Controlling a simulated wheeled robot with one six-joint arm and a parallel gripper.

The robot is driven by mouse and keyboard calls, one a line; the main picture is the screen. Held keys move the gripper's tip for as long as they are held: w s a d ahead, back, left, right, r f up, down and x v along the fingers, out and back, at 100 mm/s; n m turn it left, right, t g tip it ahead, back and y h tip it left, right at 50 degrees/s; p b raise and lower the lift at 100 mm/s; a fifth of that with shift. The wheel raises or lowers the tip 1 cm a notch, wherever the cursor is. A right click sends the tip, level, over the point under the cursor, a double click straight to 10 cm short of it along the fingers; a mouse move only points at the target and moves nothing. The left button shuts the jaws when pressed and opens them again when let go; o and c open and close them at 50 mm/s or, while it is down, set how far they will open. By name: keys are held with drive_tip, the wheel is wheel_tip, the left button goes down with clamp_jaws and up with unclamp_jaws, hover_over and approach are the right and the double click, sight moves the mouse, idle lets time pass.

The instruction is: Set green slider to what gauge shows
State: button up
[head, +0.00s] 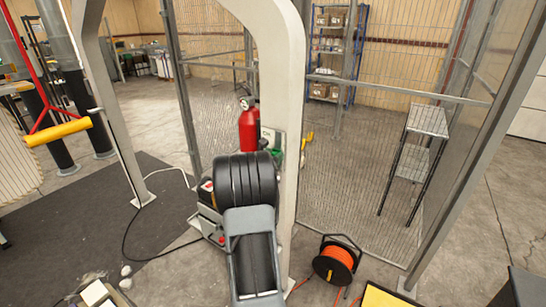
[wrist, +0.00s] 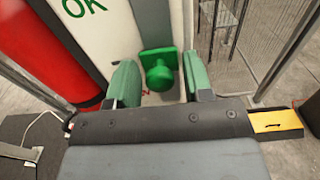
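The green slider knob (wrist: 159,74) stands out from a green square base on a pale panel (wrist: 112,32) in the wrist view. Green "OK" lettering is on the panel, left of the knob. My gripper (wrist: 158,64) is open, with one green-padded finger on each side of the knob and gaps between them. I cannot tell how deep the fingers reach around it. In the head view, my arm hides most of the gripper and knob; a bit of green (head: 277,152) shows beside the pale post. No gauge dial is readable in either view.
A red fire extinguisher (head: 247,128) stands left of the post (head: 283,70); its red body also fills the wrist view's left side. Mesh fencing lies behind. An orange cable reel (head: 336,262) sits on the floor to the right, near a grey shelf stand (head: 427,120).

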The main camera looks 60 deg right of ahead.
clamp_jaws()
wheel_tip(320, 180, down, 7)
drive_tip(key=b, duration=0.7)
drive_tip(key=shift+r, duration=0.1)
drive_tip(key=shift+o, duration=0.9)
unclamp_jaws()
drive_tip(key=a+b, duration=0.2)
drive_tip(key=a, duration=1.2)
